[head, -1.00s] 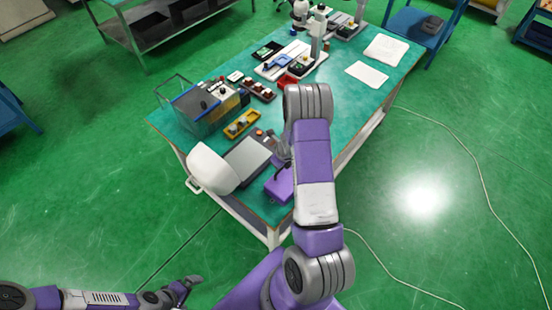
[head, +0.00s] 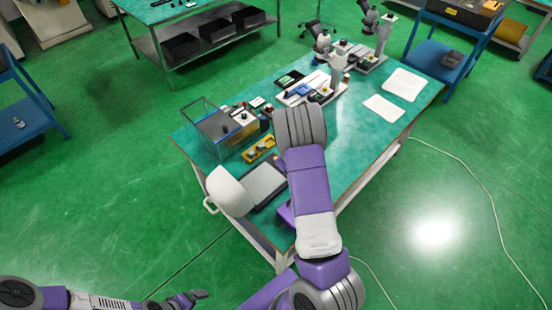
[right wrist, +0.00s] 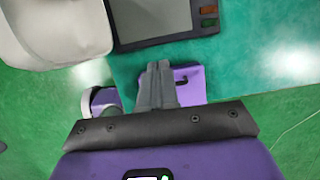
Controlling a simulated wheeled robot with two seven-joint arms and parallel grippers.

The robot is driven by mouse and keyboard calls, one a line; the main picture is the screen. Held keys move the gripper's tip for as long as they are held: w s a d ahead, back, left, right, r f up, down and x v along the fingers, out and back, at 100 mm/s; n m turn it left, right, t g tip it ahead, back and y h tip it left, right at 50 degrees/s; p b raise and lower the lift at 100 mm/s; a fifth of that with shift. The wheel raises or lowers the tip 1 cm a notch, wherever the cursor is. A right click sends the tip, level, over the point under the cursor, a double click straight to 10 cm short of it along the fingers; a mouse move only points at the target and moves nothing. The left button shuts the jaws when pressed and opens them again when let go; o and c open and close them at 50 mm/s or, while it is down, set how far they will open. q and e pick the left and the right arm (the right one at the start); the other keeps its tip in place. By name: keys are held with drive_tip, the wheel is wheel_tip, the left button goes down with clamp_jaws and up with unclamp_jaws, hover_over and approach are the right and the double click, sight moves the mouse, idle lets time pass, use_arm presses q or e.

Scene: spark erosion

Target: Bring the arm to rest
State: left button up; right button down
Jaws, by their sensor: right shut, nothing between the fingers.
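My right arm (head: 311,190) reaches out over the near part of the green-topped table (head: 352,150), with its elbow above the tabletop. My right gripper (right wrist: 158,66) shows in the right wrist view with its two grey fingers together and nothing between them. In the head view it is hidden behind the arm. A purple thing with a dark handle (right wrist: 192,88) is just beyond and beside the fingers; I cannot tell whether they touch. My left gripper (head: 192,297) is low at the left, over the floor, clear of the table; its jaw opening is unclear.
A grey flat device with a screen (head: 264,184) and a white rounded thing (head: 229,191) stand near the gripper. A clear box (head: 222,140), a yellow tray (head: 259,149) and microscopes (head: 335,65) stand farther back.

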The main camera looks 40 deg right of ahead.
drive_tip(key=shift+w+r, duration=0.1)
